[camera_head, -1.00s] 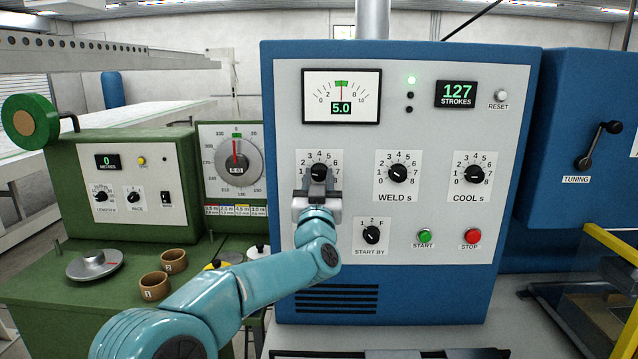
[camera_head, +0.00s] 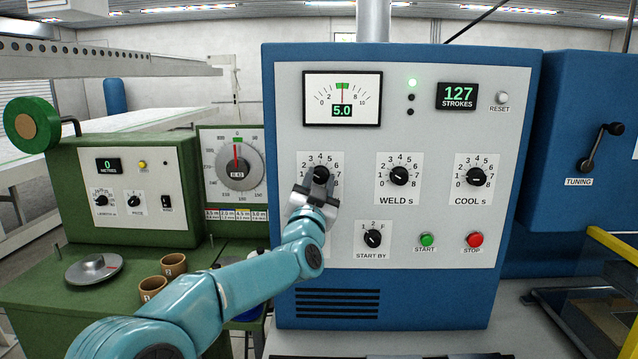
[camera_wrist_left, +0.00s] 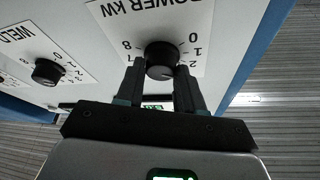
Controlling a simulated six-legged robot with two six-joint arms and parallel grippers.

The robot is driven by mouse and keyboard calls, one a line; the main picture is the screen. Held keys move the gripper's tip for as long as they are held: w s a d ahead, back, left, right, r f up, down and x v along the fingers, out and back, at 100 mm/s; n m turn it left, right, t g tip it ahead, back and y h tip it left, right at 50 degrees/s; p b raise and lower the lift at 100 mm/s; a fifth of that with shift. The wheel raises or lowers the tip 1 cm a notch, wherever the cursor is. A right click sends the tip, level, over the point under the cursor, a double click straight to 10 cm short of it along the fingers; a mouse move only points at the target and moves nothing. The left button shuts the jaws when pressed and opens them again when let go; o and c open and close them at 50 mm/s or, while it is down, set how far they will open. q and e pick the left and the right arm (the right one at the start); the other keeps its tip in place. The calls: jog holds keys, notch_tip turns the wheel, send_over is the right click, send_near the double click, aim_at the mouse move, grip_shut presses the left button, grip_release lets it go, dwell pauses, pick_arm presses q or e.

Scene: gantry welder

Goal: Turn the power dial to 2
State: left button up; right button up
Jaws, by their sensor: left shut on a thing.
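The power dial (camera_head: 320,175) is a black round knob on a white plate numbered 0 to 8, on the grey panel (camera_head: 440,130) of the blue cabinet. Its plate reads POWER kW upside down in the left wrist view, where the knob (camera_wrist_left: 161,58) sits between my fingers. My left gripper (camera_head: 317,184) is shut on the knob and tilted to the right in the head view. It hides the plate's lower part, and I cannot clearly read where the pointer stands. The meter (camera_head: 342,98) above shows 5.0. My right gripper is not in view.
The WELD s dial (camera_head: 398,175) and COOL s dial (camera_head: 476,176) are to the right. Below are the START BY dial (camera_head: 372,238), green START button (camera_head: 427,239) and red STOP button (camera_head: 474,239). A green machine (camera_head: 120,190) stands at the left.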

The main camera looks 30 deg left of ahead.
pick_arm(q)
jog(key=shift+f, duration=0.15)
jog(key=o, duration=1)
jog(key=shift+w+a, duration=0.1)
jog(key=shift+w, duration=0.05)
jog(key=shift+o, duration=0.2)
jog(key=shift+s, duration=0.3)
jog(key=b+v, duration=0.6)
jog(key=v, duration=1)
jog(key=shift+b, duration=0.4)
jog(key=shift+w, duration=0.1)
